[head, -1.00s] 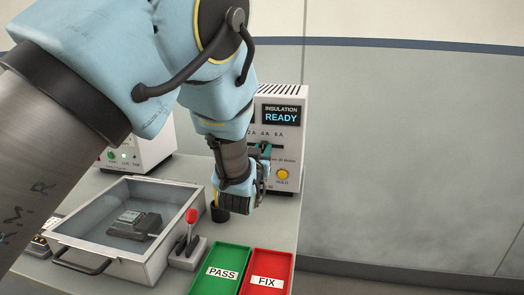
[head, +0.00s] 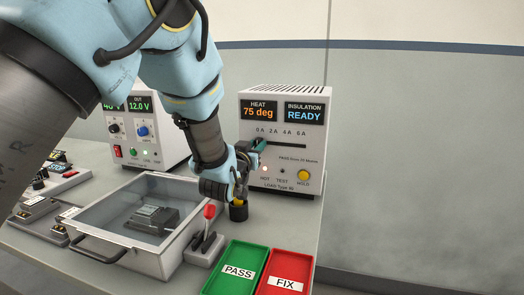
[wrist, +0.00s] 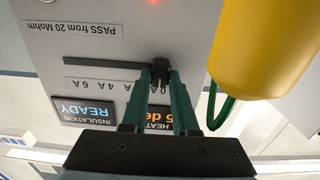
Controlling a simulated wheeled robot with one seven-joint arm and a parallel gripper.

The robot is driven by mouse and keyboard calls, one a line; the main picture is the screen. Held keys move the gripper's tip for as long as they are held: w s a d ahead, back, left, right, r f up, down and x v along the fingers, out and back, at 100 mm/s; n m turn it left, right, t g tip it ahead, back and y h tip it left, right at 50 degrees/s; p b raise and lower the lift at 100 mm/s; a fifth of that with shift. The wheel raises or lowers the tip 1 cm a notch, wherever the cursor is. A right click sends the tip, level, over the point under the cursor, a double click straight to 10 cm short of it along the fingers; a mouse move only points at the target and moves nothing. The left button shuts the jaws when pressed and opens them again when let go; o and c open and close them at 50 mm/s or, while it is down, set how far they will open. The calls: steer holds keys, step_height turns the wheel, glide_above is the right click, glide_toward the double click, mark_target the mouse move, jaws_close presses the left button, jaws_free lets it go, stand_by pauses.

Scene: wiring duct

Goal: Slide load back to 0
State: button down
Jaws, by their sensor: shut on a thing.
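The load box (head: 300,150) stands at the back of the bench, with a dark horizontal slot (head: 290,146) under a 0 A to 6 A scale. In the wrist view, which is upside down, the small black slider knob (wrist: 160,72) sits at the 0 A end of the slot (wrist: 105,63). My gripper (wrist: 160,80) is shut on this knob with its green fingers. In the head view my gripper (head: 259,146) is at the left end of the slot and hides the knob. The box displays read 75 deg and READY.
A yellow cylinder (wrist: 262,50) is close beside my fingers in the wrist view. A red-tipped lever (head: 209,212), a lidded tray (head: 164,255), a green PASS bin (head: 240,270) and a red FIX bin (head: 287,273) stand in front. A power supply (head: 150,135) is behind left.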

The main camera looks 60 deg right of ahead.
steer(key=shift+w+a, duration=0.1)
steer(key=shift+w, duration=0.15)
steer(key=c, duration=0.7)
jaws_free()
steer(key=shift+s+a, duration=0.1)
steer(key=shift+a, duration=0.15)
steer(key=b+v, duration=0.3)
steer(key=v, duration=0.7)
steer(key=shift+a, duration=0.15)
steer(key=shift+s, duration=0.1)
